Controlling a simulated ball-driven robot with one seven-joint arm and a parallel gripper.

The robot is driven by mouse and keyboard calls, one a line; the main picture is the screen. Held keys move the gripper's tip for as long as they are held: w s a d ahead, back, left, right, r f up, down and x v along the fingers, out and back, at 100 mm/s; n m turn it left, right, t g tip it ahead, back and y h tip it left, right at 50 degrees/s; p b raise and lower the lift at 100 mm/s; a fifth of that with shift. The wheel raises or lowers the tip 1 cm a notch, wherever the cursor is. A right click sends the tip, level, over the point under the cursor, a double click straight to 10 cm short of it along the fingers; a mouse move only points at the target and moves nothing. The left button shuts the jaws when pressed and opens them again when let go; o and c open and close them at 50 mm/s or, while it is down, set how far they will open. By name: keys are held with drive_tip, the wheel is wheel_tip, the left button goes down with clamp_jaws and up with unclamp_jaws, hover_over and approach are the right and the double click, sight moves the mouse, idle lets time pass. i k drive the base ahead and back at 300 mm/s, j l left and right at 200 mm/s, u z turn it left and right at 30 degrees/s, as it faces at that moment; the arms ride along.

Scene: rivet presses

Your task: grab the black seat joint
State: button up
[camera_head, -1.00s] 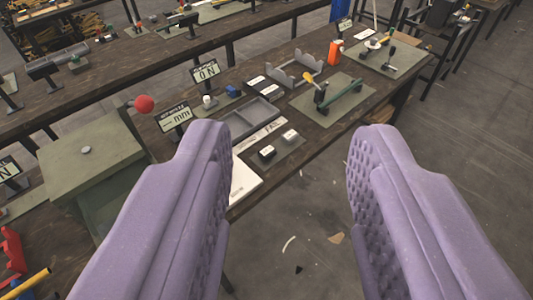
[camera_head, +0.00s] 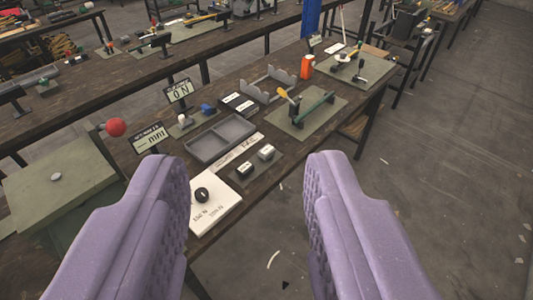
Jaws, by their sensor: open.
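My gripper (camera_head: 248,195) is open and empty, its two purple fingers raised in front of the camera. Beyond and between them is the dark wooden bench. A small black block (camera_head: 244,170) with a pale label sits on a grey mat, beside a similar grey block (camera_head: 266,152). A round black piece (camera_head: 202,195) with a hole or knob at its middle lies on a white card (camera_head: 222,212) close to the left finger. I cannot tell which black piece is the seat joint. The fingers touch none of them.
A green press tool (camera_head: 314,110) with a yellow handle and an orange container (camera_head: 307,67) stand farther along. A red ball knob (camera_head: 116,127) sticks up at left. Open floor (camera_head: 440,200) lies to the right.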

sight(245, 169)
drive_tip(key=i+l+u, duration=0.1)
drive_tip(key=i, duration=0.4)
drive_tip(key=i+l+u, duration=0.1)
drive_tip(key=i+l, duration=0.25)
drive_tip(key=i, duration=0.15)
drive_tip(key=i+l, duration=0.3)
drive_tip(key=i, duration=0.2)
drive_tip(key=i+l+u, duration=0.15)
drive_tip(key=i, duration=0.3)
drive_tip(key=l, duration=0.1)
